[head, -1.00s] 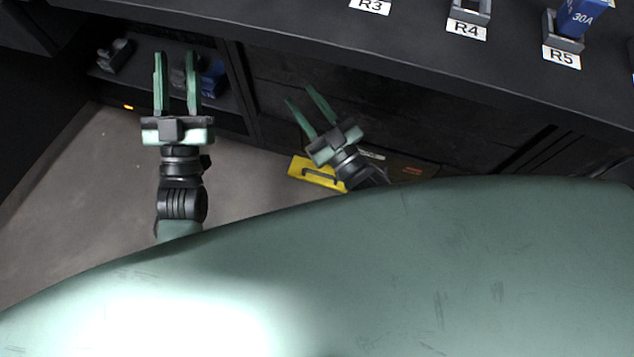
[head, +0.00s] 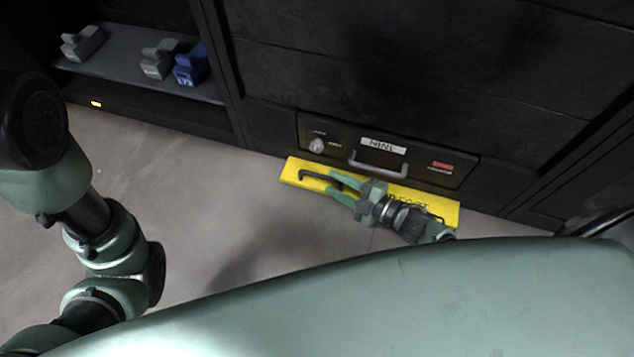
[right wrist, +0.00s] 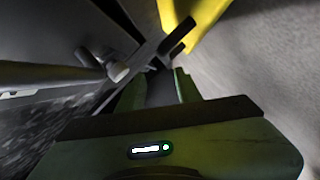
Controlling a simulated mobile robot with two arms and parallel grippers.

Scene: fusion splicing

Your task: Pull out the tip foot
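The tip foot, a flat yellow plate (head: 293,178) with dark lettering and a black bar handle (head: 309,175), lies low at the foot of the cabinet. In the right wrist view, part of the yellow plate (right wrist: 205,12) and a black bar (right wrist: 176,38) show beyond my fingers. My right gripper (head: 328,182) is over the plate at the handle, its green fingers apart. The handle's right part is hidden by the gripper, and I cannot tell whether the fingers touch it. My left arm is at the left; its gripper is out of view.
Above the plate is a dark drawer front (head: 345,128) with a grey handle (head: 378,170) and a knob (head: 316,146). A shelf (head: 120,65) at the upper left holds grey blocks and a blue block (head: 190,66). The grey floor (head: 220,200) before the cabinet is clear.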

